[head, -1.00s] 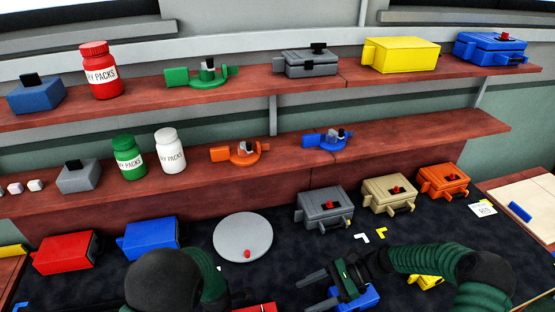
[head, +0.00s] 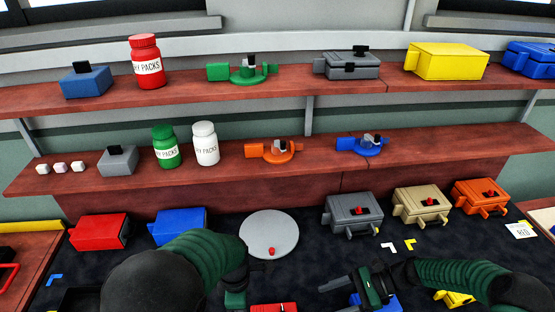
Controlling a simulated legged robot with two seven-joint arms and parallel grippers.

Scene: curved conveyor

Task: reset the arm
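My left arm comes in at the bottom, left of centre, and its gripper (head: 235,299) points down at the lower edge. Its fingertips are out of the frame, so its opening is hidden. My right gripper (head: 338,297) is at the bottom, right of centre, pointing left. Its two dark fingers are apart with nothing seen between them. It is above or beside a blue object (head: 386,304) that it partly hides. A red object (head: 272,308) lies between the two grippers at the lower edge.
A grey disc (head: 268,236) with a small red piece lies on the dark table. Red (head: 98,231) and blue (head: 180,225) boxes are left of it. Grey (head: 352,212), tan (head: 420,204) and orange (head: 480,196) boxes are right. Two wooden shelves with boxes and bottles stand behind.

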